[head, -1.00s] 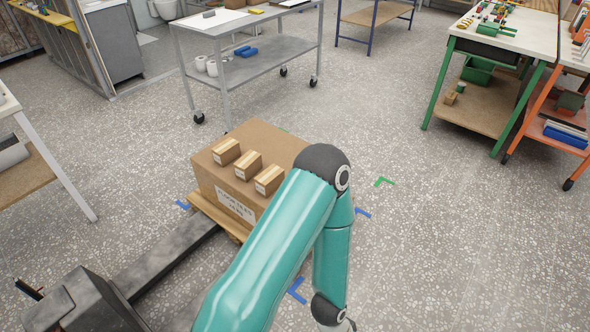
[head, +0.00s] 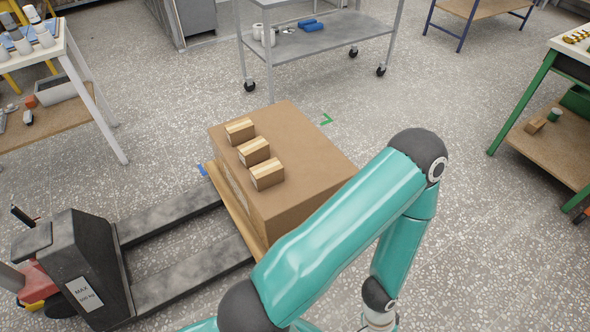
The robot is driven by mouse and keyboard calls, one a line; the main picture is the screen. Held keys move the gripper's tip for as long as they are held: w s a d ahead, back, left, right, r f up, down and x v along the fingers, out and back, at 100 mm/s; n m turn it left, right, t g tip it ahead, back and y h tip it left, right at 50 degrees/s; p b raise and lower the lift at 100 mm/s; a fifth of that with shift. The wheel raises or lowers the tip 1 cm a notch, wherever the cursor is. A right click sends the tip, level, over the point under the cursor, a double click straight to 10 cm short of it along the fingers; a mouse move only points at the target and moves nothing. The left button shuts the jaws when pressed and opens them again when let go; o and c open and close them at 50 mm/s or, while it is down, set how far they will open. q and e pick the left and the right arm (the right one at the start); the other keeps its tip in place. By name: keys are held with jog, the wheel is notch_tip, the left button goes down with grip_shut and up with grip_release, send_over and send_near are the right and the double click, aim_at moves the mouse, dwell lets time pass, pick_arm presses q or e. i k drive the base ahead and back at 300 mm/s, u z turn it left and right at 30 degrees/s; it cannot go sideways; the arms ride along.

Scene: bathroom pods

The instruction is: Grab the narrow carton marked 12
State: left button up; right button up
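Three small brown cartons with pale tape on top stand in a row on a large brown box (head: 310,150): a far one (head: 239,131), a middle one (head: 254,152) and a near one (head: 267,174). No number can be read on any of them, and I cannot tell which is marked 12. The large box sits on a wooden pallet (head: 235,212). One teal arm of mine crosses in front of the box's near right side and bends down at the right. Its wrist leaves the bottom edge, so its gripper is out of view. The other gripper is not seen either.
A dark pallet jack (head: 88,270) has its forks at the pallet's left. A grey wheeled trolley (head: 318,40) stands behind, a white-topped table (head: 40,45) at the far left, and a green-legged bench (head: 550,150) at the right. Open floor lies between box and bench.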

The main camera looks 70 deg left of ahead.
aim_at(267, 175)
jog(key=z, duration=0.6)
jog(key=i, duration=0.25)
jog(key=u, duration=2.15)
jog(key=i, duration=0.15)
jog(key=u, duration=1.6)
jog(key=k, duration=0.35)
jog(key=u, duration=0.4)
jog(key=i, duration=1.35)
jog(key=z, duration=0.35)
